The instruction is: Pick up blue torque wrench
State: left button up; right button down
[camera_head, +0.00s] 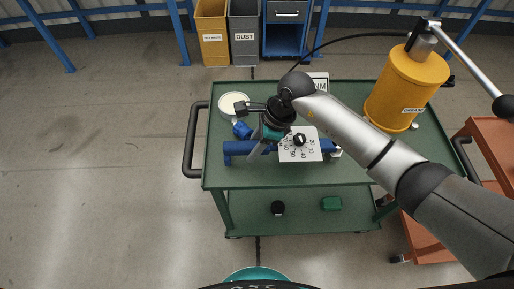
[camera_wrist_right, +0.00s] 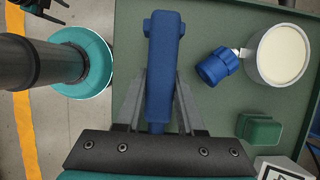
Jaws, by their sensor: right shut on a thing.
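In the right wrist view, the blue bar of the wrench (camera_wrist_right: 166,60) sits between the two grey fingers. I cannot tell whether the wrench touches the cart top. My left gripper (camera_wrist_right: 52,12) shows small at the top left of the wrist view, its two dark fingers apart and empty.
On the cart top (camera_head: 350,171), a white round dish (camera_head: 230,108) and a blue coupler (camera_head: 241,130) sit close behind the wrench. A large yellow cylinder (camera_head: 405,88) stands at the back right. A black handle (camera_head: 190,140) sticks out left. An orange cart (camera_head: 480,140) stands right.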

notch_tip(320, 180, up, 19)
jog(key=p, duration=0.2)
jog(key=shift+f, duration=0.2)
jog(key=c, duration=1)
grip_release()
grip_shut()
jog(key=shift+f, duration=0.1)
